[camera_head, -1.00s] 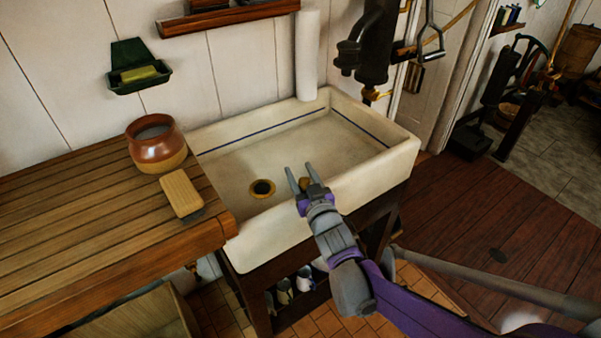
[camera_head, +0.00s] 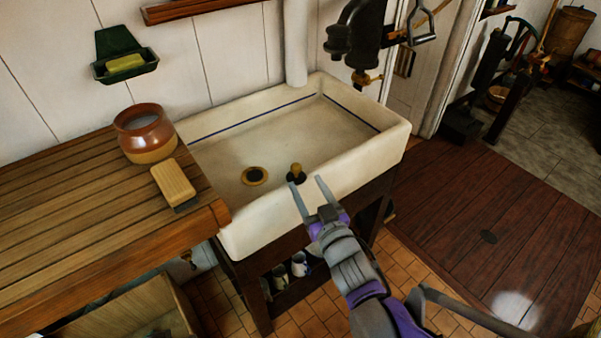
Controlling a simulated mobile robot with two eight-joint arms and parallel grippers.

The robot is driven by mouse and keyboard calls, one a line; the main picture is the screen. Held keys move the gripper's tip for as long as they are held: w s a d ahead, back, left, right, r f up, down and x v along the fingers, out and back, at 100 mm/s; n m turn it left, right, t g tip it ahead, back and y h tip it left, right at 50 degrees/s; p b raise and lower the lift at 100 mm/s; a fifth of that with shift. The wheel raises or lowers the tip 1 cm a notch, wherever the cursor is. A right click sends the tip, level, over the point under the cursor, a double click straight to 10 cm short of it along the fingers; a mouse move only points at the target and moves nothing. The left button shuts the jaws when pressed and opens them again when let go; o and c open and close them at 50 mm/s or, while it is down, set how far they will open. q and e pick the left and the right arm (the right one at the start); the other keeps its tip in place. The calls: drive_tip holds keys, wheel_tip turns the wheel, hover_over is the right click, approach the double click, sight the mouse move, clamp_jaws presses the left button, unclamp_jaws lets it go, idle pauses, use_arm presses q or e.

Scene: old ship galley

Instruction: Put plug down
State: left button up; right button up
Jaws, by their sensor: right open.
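The plug (camera_head: 297,172), a small dark disc with a brass-coloured knob, sits on the floor of the white sink (camera_head: 370,148). It stands to the right of the brass-rimmed drain hole (camera_head: 255,176), apart from it. My right gripper (camera_head: 309,192) is open and empty, just in front of the plug in this view, over the sink's front part. Its fingers point toward the plug, and whether they touch it cannot be told. My left gripper is not in view.
A wooden counter (camera_head: 80,210) adjoins the sink on the left. It holds a brown pot (camera_head: 146,134) and a brush (camera_head: 174,182) near the sink. A black pump (camera_head: 360,40) hangs over the sink's back right. The rest of the basin is clear.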

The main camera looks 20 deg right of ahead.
drive_tip(key=s+d+f+g, duration=0.1)
drive_tip(key=s+f+g, duration=0.5)
drive_tip(key=s, duration=0.4)
drive_tip(key=s+d+f+m+g+h, duration=0.1)
drive_tip(key=s+f+g, duration=0.6)
drive_tip(key=s, duration=0.3)
drive_tip(key=shift+s+f+h, duration=0.3)
drive_tip(key=shift+f, duration=0.3)
